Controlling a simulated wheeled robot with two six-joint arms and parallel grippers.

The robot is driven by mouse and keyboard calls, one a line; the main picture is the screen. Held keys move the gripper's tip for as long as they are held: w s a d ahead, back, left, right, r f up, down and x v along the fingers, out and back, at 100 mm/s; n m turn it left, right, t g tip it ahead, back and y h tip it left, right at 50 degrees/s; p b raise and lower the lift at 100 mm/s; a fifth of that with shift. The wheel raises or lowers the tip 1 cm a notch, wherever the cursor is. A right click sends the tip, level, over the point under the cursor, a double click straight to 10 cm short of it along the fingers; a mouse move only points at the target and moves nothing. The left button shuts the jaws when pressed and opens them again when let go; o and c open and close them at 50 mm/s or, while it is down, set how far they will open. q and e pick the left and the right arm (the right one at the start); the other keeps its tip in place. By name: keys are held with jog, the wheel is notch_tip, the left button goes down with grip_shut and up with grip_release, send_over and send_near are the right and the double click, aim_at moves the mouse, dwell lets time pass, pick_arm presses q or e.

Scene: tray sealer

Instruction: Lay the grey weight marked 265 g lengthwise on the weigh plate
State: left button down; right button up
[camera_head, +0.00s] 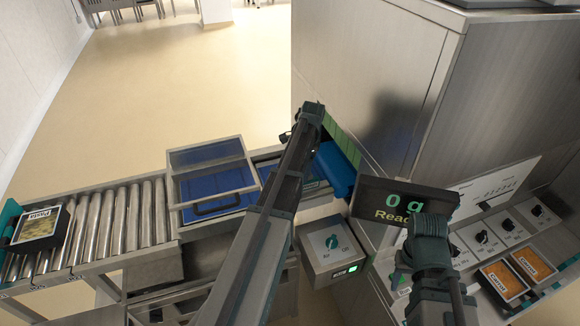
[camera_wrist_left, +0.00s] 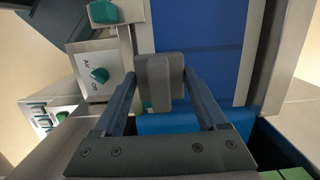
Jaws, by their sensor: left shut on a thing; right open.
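A grey block-shaped weight (camera_wrist_left: 158,82) is between the fingers of my left gripper (camera_wrist_left: 160,88) in the left wrist view. The gripper is shut on it, and no marking on it can be read. In the head view my left arm hides the weight and most of that gripper. My right gripper (camera_head: 428,232) is open and empty, in front of the dark display (camera_head: 405,198), which reads 0 g and Ready. I cannot make out the weigh plate for certain in either view.
A roller conveyor (camera_head: 118,222) at left carries a dark pasta tray (camera_head: 38,228). A clear-lidded frame (camera_head: 213,172) stands over a blue surface. Orange-labelled packs (camera_head: 503,281) lie at lower right, beside a tall steel cabinet (camera_head: 385,80).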

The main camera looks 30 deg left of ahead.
pick_arm(q)
jog(key=shift+w+a+f, duration=0.1)
jog(key=shift+w+a, duration=0.4)
jog(key=shift+a, duration=0.4)
jog(key=shift+w+a+f, duration=0.1)
jog(key=shift+w+a, duration=0.4)
jog(key=shift+a, duration=0.45)
jog(key=shift+w+a+f, duration=0.1)
jog(key=shift+w+a, duration=0.4)
jog(key=shift+a, duration=0.4)
jog(key=shift+w+a+b, duration=0.3)
jog(key=shift+w+a, duration=0.1)
jog(key=shift+a, duration=0.25)
notch_tip(320, 180, down, 4)
jog(key=b, duration=0.3)
jog(key=shift+a+r, duration=0.1)
jog(key=shift+r, duration=0.1)
jog(key=shift+f+b, duration=0.1)
jog(key=shift+b, duration=0.3)
grip_release()
